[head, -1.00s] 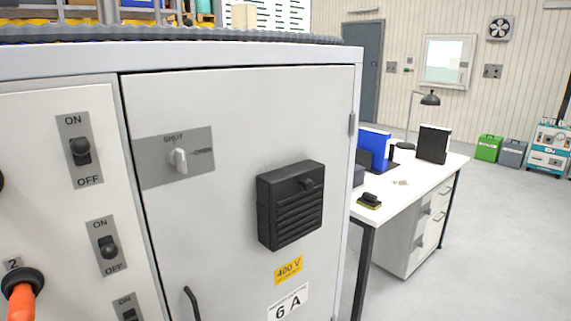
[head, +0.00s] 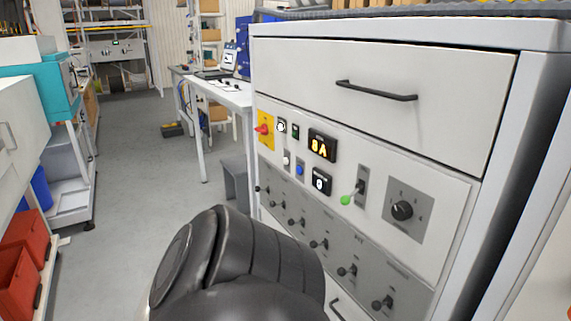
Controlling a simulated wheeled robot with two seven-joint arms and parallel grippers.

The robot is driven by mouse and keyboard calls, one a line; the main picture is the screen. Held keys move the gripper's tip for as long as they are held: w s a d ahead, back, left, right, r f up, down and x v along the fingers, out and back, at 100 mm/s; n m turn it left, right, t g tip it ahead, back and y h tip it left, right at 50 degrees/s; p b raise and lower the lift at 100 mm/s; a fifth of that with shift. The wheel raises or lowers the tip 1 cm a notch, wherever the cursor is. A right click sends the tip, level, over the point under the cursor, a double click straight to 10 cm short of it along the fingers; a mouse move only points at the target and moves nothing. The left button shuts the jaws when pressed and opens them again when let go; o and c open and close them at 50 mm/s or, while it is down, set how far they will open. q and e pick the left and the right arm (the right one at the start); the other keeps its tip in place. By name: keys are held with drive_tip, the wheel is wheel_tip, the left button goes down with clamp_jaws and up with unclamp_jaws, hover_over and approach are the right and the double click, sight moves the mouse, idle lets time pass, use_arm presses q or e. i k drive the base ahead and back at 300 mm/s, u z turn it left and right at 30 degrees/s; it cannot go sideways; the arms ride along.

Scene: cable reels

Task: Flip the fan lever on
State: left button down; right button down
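A grey cabinet fills the right of the head view, with a control panel (head: 440,217) on its front. A lever with a green ball tip (head: 346,199) sits in a dark slotted plate (head: 362,181); its tip points down and left. Below it, a grey strip carries a row of several small black-tipped levers, one of them a lever (head: 347,270) near the middle. The labels are too small to read, so I cannot tell which lever is the fan lever. A black link of my own arm covers the bottom middle and hides the strip's lower left. Neither gripper shows.
The panel also has a red switch (head: 263,129) on yellow, a lit display (head: 321,146) and a black knob (head: 402,210). Above is a drawer (head: 375,85) with a black handle. Red bins (head: 20,262) stand at left.

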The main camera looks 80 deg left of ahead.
sight(344, 200)
drive_tip(key=u, duration=2.25)
